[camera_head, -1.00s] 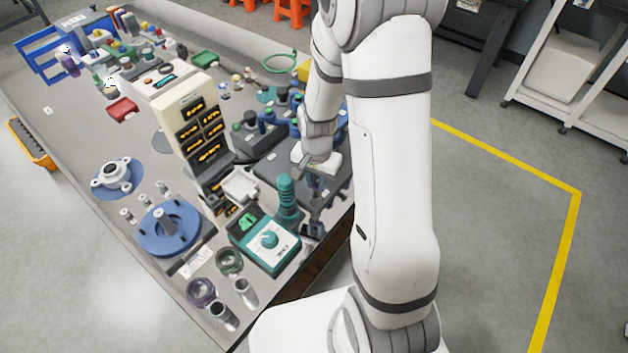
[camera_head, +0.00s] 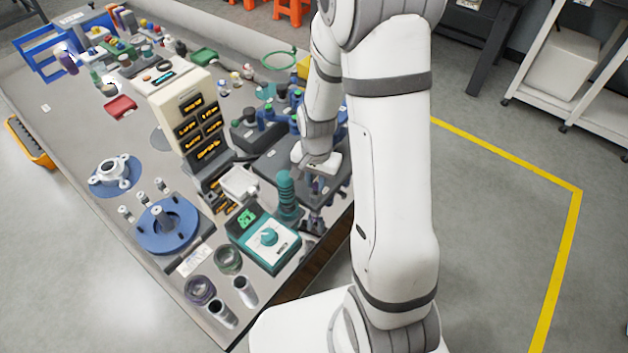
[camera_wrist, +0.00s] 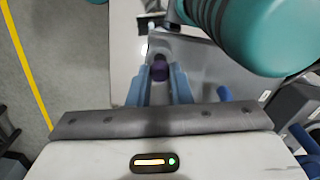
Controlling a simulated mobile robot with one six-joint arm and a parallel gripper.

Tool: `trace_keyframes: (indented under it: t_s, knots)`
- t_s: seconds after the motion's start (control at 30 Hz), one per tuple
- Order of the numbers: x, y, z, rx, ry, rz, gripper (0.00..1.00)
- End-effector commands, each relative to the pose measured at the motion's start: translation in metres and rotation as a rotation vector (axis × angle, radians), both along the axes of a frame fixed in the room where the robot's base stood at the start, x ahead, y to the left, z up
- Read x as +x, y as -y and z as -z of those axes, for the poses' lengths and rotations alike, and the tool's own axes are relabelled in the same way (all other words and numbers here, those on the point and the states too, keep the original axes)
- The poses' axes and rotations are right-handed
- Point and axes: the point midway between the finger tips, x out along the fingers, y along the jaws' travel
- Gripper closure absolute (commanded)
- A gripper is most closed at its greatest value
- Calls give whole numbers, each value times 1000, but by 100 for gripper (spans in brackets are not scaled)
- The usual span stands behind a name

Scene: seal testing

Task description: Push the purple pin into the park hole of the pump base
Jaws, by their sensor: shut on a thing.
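My gripper (camera_wrist: 160,82) is shut on the purple pin (camera_wrist: 160,71), which sits between its two blue fingers in the wrist view. In the head view my gripper (camera_head: 317,186) is low over the right edge of the bench, and the pin is too small to make out clearly. A dark grey block (camera_wrist: 203,66), which looks like the pump base, lies below and beside the pin. The park hole cannot be made out; the pin and fingers cover that spot. I cannot tell whether the pin's lower end is in a hole.
A teal ribbed post (camera_head: 286,195) stands close to my gripper; it fills the upper right of the wrist view (camera_wrist: 250,35). A teal and white meter (camera_head: 265,240) is in front of it. A beige display tower (camera_head: 190,120) stands to the left. Open floor lies beyond the bench's right edge.

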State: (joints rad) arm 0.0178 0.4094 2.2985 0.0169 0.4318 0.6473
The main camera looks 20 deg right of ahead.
Motion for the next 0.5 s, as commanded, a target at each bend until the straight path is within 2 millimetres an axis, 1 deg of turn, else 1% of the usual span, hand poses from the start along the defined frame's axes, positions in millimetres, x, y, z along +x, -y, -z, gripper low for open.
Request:
trace_keyframes:
  t_s: [0.17,0.2,0.5]
  knots:
    - [0,0,1,0,0,0,100]
    - [0,0,2,0,0,0,81]
    - [0,0,1,0,0,0,56]
